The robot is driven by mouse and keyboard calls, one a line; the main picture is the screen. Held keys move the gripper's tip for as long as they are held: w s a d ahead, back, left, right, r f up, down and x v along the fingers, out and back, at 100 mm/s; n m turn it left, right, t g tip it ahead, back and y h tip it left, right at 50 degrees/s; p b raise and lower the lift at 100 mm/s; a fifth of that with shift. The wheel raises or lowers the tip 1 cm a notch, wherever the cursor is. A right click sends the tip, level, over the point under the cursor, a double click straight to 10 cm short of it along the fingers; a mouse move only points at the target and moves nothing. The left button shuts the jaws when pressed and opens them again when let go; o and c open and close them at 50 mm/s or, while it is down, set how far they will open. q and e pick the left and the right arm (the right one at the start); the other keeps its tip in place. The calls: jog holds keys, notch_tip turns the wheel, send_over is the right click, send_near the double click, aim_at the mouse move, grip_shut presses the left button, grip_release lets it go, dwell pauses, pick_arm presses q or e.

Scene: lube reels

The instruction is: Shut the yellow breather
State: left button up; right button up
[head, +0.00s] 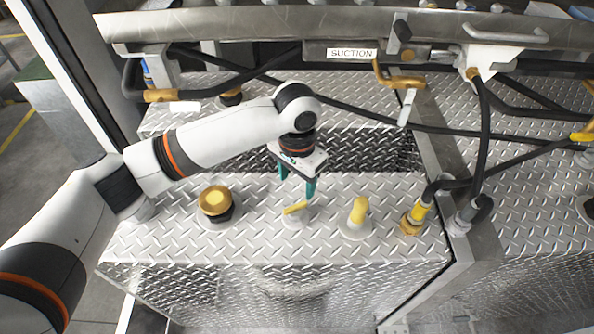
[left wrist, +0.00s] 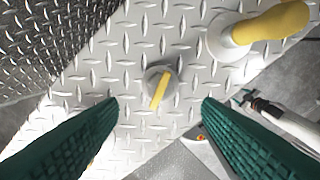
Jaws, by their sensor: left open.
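A small round grey knob with a yellow bar across it (head: 295,208) sits on the diamond-plate top, below my left gripper; it looks like the yellow breather. In the left wrist view the knob (left wrist: 160,88) lies between and beyond the fingertips, its bar slanted from upper right to lower left. My left gripper (head: 298,188) points down with its green fingers spread; in the left wrist view the gripper (left wrist: 160,106) is open and empty. I see no contact with the knob, though the exact height gap is hard to tell.
A yellow-topped cap on a black base (head: 215,203) stands left of the knob. An upright yellow handle on a pale base (head: 358,212) stands right of it and shows in the left wrist view (left wrist: 270,22). Black hoses with yellow fittings (head: 412,218) are farther right.

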aim_at(297, 205)
pick_arm(q)
notch_tip(297, 205, down, 10)
jog(key=shift+r+p, duration=0.1)
jog(key=shift+p, duration=0.4)
